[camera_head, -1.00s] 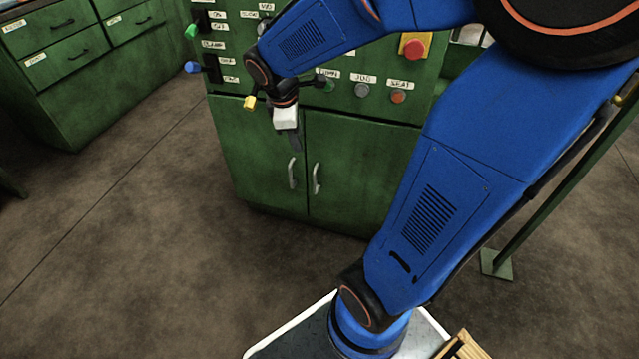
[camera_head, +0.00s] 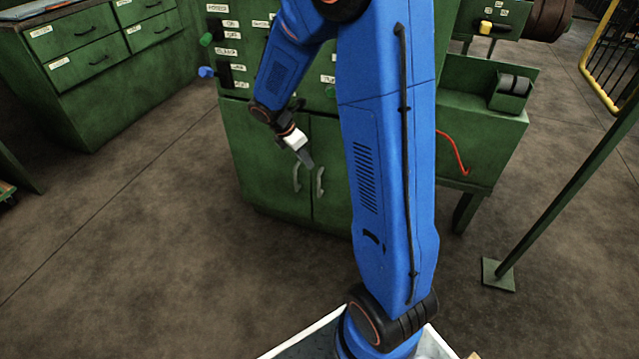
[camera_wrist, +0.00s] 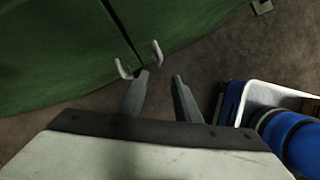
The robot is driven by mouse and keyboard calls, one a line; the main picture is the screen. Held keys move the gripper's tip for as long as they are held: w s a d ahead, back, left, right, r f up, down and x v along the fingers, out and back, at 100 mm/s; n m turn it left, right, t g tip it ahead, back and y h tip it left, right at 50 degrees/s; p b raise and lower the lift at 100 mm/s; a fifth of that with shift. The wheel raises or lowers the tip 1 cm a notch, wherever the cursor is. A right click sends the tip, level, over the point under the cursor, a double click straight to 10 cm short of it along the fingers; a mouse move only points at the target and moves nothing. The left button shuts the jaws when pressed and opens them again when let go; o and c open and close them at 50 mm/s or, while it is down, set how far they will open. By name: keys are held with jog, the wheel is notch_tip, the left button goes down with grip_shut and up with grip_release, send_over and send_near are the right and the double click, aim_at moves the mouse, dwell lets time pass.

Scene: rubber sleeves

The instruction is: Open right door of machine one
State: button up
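The green machine's lower cabinet has a left door (camera_head: 262,165) and a right door (camera_head: 333,160), both shut, with a dark seam between them. The left door's pale handle (camera_head: 296,177) and the right door's pale handle (camera_head: 319,182) stand side by side near the seam. Both handles also show in the wrist view, the left one (camera_wrist: 123,70) and the right one (camera_wrist: 157,53). My gripper (camera_head: 308,160) is just above the handles. In the wrist view my gripper (camera_wrist: 161,75) has its two fingers apart with nothing between them. The handles lie beyond the fingertips, nearer the left finger.
A green drawer cabinet (camera_head: 75,90) stands at the left. A control panel with switches (camera_head: 217,42) is above the doors. A red curved bar (camera_head: 455,152) is on the machine's right part. A green post (camera_head: 570,185) stands at the right. The floor (camera_head: 130,260) before the doors is clear.

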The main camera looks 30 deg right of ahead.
send_over(319, 195)
jog(key=f, duration=1.4)
jog(key=shift+w+d+f, duration=0.2)
jog(key=shift+w+f, duration=0.1)
jog(key=shift+w, duration=0.05)
jog(key=shift+c, duration=0.3)
grip_shut()
